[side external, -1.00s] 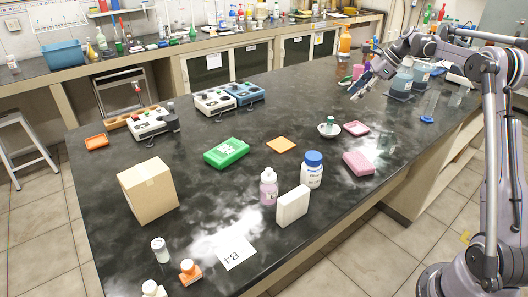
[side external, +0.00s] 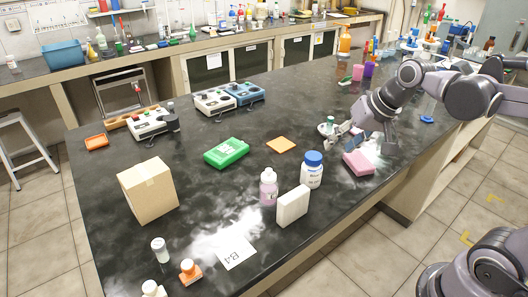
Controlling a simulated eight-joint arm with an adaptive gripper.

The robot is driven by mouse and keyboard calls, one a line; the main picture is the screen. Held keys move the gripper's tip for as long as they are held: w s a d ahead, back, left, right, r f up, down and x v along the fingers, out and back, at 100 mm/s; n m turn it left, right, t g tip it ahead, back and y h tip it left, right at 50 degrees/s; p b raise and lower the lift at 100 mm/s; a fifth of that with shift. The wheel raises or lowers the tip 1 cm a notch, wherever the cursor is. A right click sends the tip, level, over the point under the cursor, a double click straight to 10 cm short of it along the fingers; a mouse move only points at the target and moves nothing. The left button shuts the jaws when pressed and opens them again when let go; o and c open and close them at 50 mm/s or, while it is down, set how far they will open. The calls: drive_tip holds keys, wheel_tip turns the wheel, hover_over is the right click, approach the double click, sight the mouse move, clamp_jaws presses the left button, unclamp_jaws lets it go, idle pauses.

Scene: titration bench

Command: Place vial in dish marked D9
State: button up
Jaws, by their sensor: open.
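A small vial with a green-grey cap (side external: 330,121) stands upright in or just behind a small white dish (side external: 322,131), right of centre on the dark bench. My gripper (side external: 338,138) is open, low over the bench, with its fingers pointing left beside this vial and dish. I cannot tell whether a finger touches them. A second clear vial with a white cap (side external: 159,249) stands at the front left. No D9 mark is readable; the dish's marking is too small to see. The gripper covers part of the dish's right side.
A pink block (side external: 358,163) lies just below my gripper. A blue-capped white bottle (side external: 312,170), a pink bottle (side external: 268,188) and a white box (side external: 292,206) stand front left of it. An orange square (side external: 281,145) lies left. A B4 card (side external: 236,252) lies in front.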

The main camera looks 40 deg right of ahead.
drive_tip(key=s+a+f+n+t, duration=0.1)
drive_tip(key=s+a+f+n, duration=0.2)
drive_tip(key=s+f+n, duration=0.1)
drive_tip(key=shift+s+f+n, duration=0.3)
drive_tip(key=shift+s+n, duration=0.6)
